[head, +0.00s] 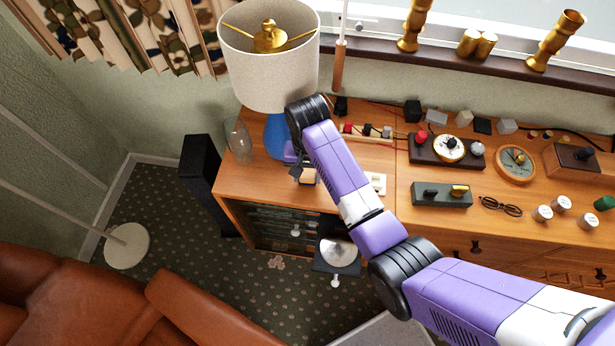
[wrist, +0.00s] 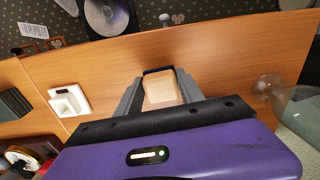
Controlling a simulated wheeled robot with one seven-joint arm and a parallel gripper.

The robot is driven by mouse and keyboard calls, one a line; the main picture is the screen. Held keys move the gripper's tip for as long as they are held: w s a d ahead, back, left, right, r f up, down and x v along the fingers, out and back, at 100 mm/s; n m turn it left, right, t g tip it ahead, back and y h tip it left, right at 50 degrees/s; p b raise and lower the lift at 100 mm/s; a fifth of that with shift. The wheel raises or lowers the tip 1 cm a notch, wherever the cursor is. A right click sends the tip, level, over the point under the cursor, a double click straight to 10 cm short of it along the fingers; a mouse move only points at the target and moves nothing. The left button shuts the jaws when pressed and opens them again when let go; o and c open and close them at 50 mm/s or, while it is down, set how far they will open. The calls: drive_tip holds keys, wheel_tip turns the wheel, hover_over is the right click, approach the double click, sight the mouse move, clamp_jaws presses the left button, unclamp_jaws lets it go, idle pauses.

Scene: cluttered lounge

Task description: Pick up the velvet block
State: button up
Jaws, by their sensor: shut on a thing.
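A small block with a tan face and a dark edge, which I take for the velvet block (wrist: 160,92), sits between the two grey fingers of my gripper (wrist: 157,80) in the wrist view. The fingers press against it from both sides, so my gripper is shut on it. In the head view the block (head: 309,178) shows at the left end of the wooden cabinet top, in front of the blue lamp base. My gripper (head: 303,172) is partly hidden there by my arm. I cannot tell whether the block touches the cabinet top.
The lamp (head: 270,65) stands close behind my gripper. A white square switch plate (head: 376,184) lies to the right. A clear glass vessel (head: 238,140) stands at the left edge. Dials, glasses (head: 500,206) and small blocks crowd the right side. Bare wood surrounds the block in front.

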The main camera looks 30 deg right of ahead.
drive_tip(key=shift+r, duration=0.7)
drive_tip(key=s+a+b, duration=0.2)
drive_tip(key=s+a, duration=0.8)
drive_tip(key=s, duration=0.4)
drive_tip(key=shift+s+a, duration=0.3)
drive_tip(key=shift+r, duration=0.1)
